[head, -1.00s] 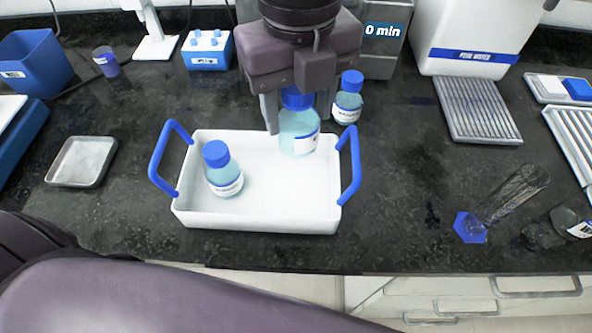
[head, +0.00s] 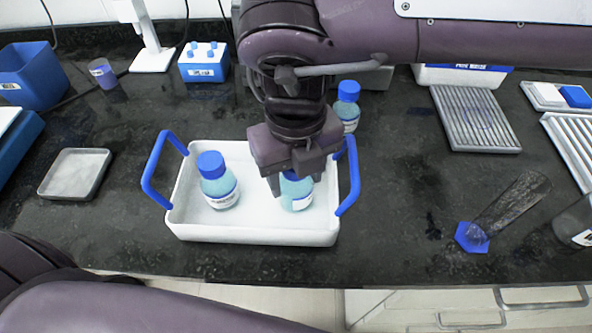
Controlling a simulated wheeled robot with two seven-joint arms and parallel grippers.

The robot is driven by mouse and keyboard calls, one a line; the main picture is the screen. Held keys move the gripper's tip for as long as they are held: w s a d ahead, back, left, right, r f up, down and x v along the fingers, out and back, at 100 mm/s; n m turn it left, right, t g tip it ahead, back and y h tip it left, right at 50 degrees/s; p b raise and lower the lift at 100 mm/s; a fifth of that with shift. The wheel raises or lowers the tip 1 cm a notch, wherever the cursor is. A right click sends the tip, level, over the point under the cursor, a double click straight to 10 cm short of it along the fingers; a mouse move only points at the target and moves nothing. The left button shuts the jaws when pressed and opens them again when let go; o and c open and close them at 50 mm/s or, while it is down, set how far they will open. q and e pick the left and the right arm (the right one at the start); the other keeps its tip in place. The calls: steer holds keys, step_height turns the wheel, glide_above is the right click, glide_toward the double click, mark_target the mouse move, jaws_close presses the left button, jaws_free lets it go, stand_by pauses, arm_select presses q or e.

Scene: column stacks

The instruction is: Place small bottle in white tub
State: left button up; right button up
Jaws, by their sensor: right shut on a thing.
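The white tub (head: 250,232) with two blue handles stands on the dark bench in the head view. One small bottle (head: 219,187) with a blue cap stands upright in its left part. My right gripper (head: 295,178) reaches down over the right part of the tub, shut on a second blue-capped bottle (head: 297,198). That bottle is inside the tub's walls; its cap is mostly hidden by the gripper, and I cannot tell if its base touches the floor. A third bottle (head: 348,106) stands outside, behind the tub's right end, partly covered. My left gripper is out of view.
A shallow grey dish (head: 75,173) lies left of the tub. A blue bin (head: 32,75), a purple-filled cup (head: 102,72) and a blue rack (head: 204,62) stand behind. A glass cylinder (head: 508,205) and a ribbed tray (head: 475,118) are at right.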

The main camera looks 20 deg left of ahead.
steer(key=shift+f, duration=0.15)
steer(key=o, duration=1.1)
steer(key=shift+r, duration=0.65)
step_height(320, 180, up, 11)
steer(key=shift+r+p, duration=0.1)
steer(key=shift+p, duration=0.6)
